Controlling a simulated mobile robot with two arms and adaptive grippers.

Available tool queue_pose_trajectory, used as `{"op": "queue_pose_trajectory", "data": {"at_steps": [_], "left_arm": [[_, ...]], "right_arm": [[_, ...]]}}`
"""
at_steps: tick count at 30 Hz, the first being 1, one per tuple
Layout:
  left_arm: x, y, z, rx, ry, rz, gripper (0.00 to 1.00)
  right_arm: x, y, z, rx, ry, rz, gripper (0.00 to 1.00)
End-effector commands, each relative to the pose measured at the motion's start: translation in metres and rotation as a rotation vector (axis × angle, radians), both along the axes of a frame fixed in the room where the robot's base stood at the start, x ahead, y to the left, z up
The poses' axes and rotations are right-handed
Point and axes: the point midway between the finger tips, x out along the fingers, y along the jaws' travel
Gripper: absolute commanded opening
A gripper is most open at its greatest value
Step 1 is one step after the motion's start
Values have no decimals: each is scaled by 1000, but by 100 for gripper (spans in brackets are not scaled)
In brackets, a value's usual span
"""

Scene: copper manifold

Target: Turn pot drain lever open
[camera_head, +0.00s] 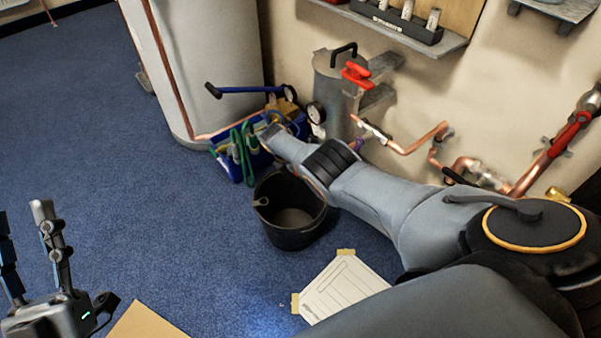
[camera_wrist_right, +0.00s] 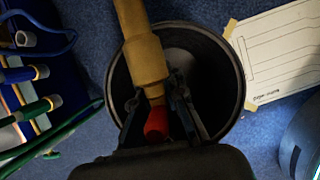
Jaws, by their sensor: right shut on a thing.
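My right gripper (camera_wrist_right: 158,98) is shut on the red drain lever, above the black bucket (camera_wrist_right: 232,82). In the head view my right arm hides the drain and this gripper. My left gripper (camera_head: 27,222) is open and empty at the lower left.
The bucket (camera_head: 283,226) stands on the blue carpet below my right arm. A blue tool caddy (camera_head: 232,168) is left of it, and a taped paper sheet (camera_head: 345,292) lies to the right. Copper pipes (camera_head: 408,146) run along the wall. The carpet at left is clear.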

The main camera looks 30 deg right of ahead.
Motion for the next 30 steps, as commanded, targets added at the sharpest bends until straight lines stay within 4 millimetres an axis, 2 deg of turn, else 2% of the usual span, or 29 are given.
{"op": "queue_pose_trajectory", "data": {"at_steps": [1, 2, 5, 19, 30], "left_arm": [[0, 0, 0, 0, 0, 0, 40], [0, 0, 0, 0, 1, 0, 40], [0, 0, 0, 0, 1, 0, 40], [0, 0, 0, 0, 3, -1, 40], [0, 0, 0, 1, 2, 0, 40]], "right_arm": [[-1, 1, -1, 3, 3, -1, 0], [-1, 1, -1, 3, 3, -1, 15], [-1, 1, -1, 2, 2, -1, 35], [1, 1, 2, 0, 0, -1, 35], [-1, 10, 25, -1, -1, -1, 35]]}}
